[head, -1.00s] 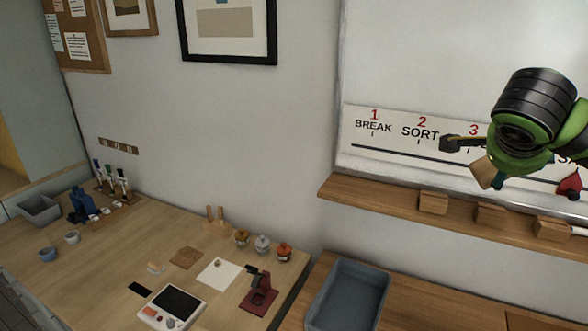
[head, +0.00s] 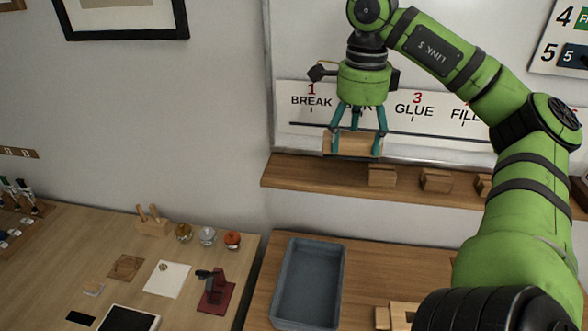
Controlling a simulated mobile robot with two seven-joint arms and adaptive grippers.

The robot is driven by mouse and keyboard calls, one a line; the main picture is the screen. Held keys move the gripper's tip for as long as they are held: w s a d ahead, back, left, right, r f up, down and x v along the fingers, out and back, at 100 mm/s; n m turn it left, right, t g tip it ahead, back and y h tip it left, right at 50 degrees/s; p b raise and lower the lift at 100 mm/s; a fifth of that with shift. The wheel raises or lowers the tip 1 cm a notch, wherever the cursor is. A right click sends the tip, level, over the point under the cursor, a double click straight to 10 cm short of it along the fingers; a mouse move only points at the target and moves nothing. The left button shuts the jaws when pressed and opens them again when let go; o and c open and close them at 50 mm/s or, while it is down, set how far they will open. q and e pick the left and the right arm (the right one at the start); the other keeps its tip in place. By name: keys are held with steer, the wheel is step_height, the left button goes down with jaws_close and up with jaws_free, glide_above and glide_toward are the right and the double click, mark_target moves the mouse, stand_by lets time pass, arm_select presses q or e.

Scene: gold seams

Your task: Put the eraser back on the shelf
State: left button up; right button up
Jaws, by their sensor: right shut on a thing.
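The eraser (head: 342,143) is a tan block held between the teal fingers of my right gripper (head: 354,135). The gripper points down and is shut on it, in front of the whiteboard's lower strip. The shelf (head: 285,174) is a long wooden ledge under the whiteboard. The eraser appears just above the shelf's left part; I cannot tell whether it touches the shelf. My fingers cover part of the eraser. My left gripper is not in view.
Wooden blocks (head: 382,176) stand along the shelf to the right of the eraser. The shelf's left end is bare. A grey-blue tray (head: 283,290) sits on the bench below. Jars (head: 207,236) and a dark red stand (head: 214,292) are on the left table.

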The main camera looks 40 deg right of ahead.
steer(key=shift+w+f, duration=0.15)
steer(key=shift+f, duration=0.05)
arm_select(q)
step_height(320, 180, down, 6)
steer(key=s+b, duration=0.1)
steer(key=b, duration=0.5)
arm_select(e)
steer(key=w+f, duration=0.2)
steer(key=w, duration=0.1)
steer(key=w+a+f+p, duration=0.1)
steer(key=w, duration=0.3)
steer(key=w+f+p, duration=0.1)
steer(key=w+f, duration=0.1)
steer(key=w, duration=0.1)
steer(key=shift+w+a+f, duration=0.2)
steer(key=shift+w+f, duration=0.15)
steer(key=shift+w+f+p, duration=0.4)
steer(key=shift+f, duration=0.05)
step_height(320, 180, down, 3)
steer(key=shift+r+p, duration=0.15)
steer(key=shift+p, duration=0.9)
steer(key=shift+f, duration=0.35)
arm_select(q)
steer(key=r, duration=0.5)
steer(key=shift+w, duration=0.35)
arm_select(e)
steer(key=shift+f, duration=0.15)
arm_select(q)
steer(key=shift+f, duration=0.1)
